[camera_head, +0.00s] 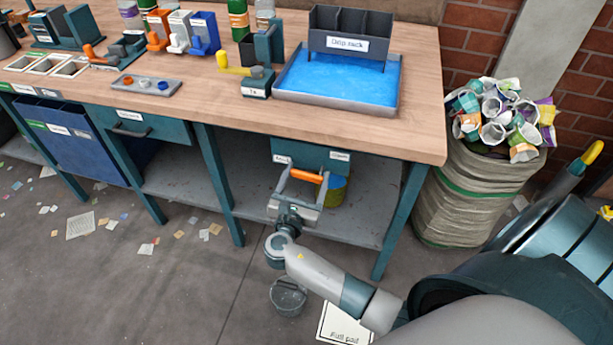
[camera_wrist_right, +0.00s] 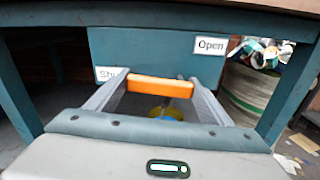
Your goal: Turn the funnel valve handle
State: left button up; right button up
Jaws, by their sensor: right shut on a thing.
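The orange valve handle (camera_head: 307,177) is under the bench, in front of a teal panel (camera_head: 311,157). It lies nearly level, dipping slightly to the right. In the right wrist view the handle (camera_wrist_right: 160,87) spans the gap between the grey fingers of my right gripper (camera_wrist_right: 157,93), which is shut on it. In the head view my right gripper (camera_head: 305,184) reaches in from the front. The panel has an "Open" label (camera_wrist_right: 211,46) at right and a partly hidden label starting "Sh" (camera_wrist_right: 108,74) at left. The funnel cannot be made out. My left gripper is out of view.
A yellow and blue container (camera_head: 335,191) stands behind the gripper on the lower shelf (camera_head: 362,220). Bench legs (camera_head: 400,220) stand on both sides. A bucket (camera_head: 288,297) is on the floor below my arm. A full sack (camera_head: 465,197) stands at right.

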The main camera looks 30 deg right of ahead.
jog(key=m, duration=0.2)
jog(key=shift+s+r+m, duration=0.1)
jog(key=shift+r+m, duration=0.3)
jog(key=shift+d+r+m, duration=0.1)
jog(key=shift+r+m, duration=0.1)
jog(key=shift+m, duration=0.6)
jog(key=shift+s+r+m+b, duration=0.15)
jog(key=shift+m+b, duration=0.15)
jog(key=shift+m, duration=0.2)
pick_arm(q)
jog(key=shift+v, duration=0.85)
pick_arm(e)
jog(key=shift+d+r+m, duration=0.1)
jog(key=shift+r+m, duration=0.05)
jog(key=shift+m, duration=0.45)
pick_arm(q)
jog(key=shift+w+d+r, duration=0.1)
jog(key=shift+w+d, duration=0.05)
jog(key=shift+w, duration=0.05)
pick_arm(e)
jog(key=o, duration=1.5)
jog(key=shift+s, duration=0.1)
